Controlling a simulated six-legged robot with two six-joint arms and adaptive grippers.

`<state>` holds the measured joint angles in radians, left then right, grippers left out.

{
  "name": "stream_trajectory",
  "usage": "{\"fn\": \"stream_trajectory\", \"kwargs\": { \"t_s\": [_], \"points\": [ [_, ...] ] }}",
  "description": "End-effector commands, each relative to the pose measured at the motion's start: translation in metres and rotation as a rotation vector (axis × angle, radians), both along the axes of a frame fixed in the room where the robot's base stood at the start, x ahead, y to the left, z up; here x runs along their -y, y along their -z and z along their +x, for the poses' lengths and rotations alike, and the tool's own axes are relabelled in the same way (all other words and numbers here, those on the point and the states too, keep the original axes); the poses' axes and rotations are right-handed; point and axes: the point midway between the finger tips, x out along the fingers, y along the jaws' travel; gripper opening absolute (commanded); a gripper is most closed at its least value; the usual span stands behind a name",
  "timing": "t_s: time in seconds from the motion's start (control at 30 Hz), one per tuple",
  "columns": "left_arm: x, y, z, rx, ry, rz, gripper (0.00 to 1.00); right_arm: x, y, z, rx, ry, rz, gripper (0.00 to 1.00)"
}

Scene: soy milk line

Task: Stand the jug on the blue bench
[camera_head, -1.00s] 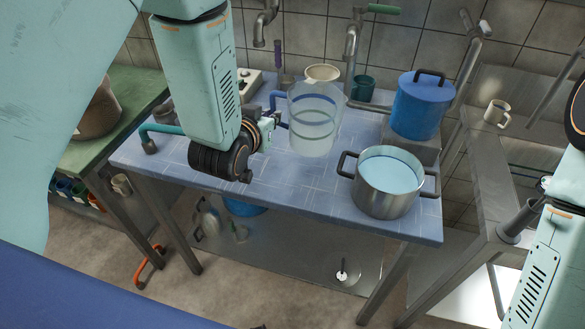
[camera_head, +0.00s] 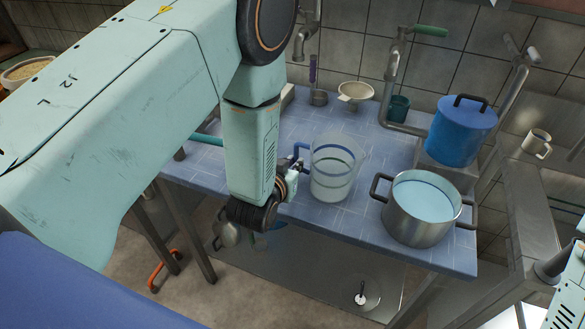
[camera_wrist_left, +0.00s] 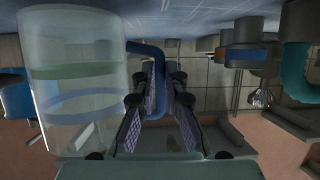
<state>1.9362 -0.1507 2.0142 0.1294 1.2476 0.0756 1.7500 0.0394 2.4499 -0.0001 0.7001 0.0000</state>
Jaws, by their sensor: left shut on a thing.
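The jug (camera_head: 333,172) is clear, with a blue handle (camera_head: 301,152) on its left side. It is upright over the blue tiled bench (camera_head: 345,222), left of the steel pot. My left gripper (camera_head: 294,172) is shut on the handle. In the left wrist view the jug (camera_wrist_left: 78,85) appears upside down beside the fingers, and the blue handle (camera_wrist_left: 158,85) lies between them. The jug's base is close to the bench top; I cannot tell whether it touches. My right gripper is out of view; only part of that arm shows at the right edge.
The steel pot (camera_head: 422,212) of pale liquid stands right of the jug. A blue lidded pot (camera_head: 460,135) stands behind it. A strainer (camera_head: 355,92), a dark green cup (camera_head: 398,108) and pipes line the back. Some bare bench lies in front of the jug.

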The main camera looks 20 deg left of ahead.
Motion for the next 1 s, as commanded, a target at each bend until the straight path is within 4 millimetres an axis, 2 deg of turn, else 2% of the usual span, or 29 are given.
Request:
{"fn": "stream_trajectory", "kwargs": {
  "t_s": [0.1, 0.43, 0.47, 0.7, 1.0],
  "points": [
    [-0.001, 0.0102, 0.0006, 0.001, 0.0, -0.001, 0.0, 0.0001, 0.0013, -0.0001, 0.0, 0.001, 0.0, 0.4],
    [-0.0025, 0.0119, 0.0014, 0.002, -0.001, 0.0, 0.0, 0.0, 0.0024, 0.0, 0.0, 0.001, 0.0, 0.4],
    [-0.0025, 0.0125, 0.0011, 0.001, -0.001, 0.0, 0.12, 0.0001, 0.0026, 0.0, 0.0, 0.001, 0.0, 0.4],
    [-0.0022, 0.0117, 0.001, 0.001, -0.001, 0.0, 0.32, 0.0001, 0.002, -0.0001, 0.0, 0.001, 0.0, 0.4],
    [-0.0022, 0.0113, 0.001, 0.001, -0.001, 0.0, 0.34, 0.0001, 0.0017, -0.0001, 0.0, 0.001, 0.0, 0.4]
  ]
}}
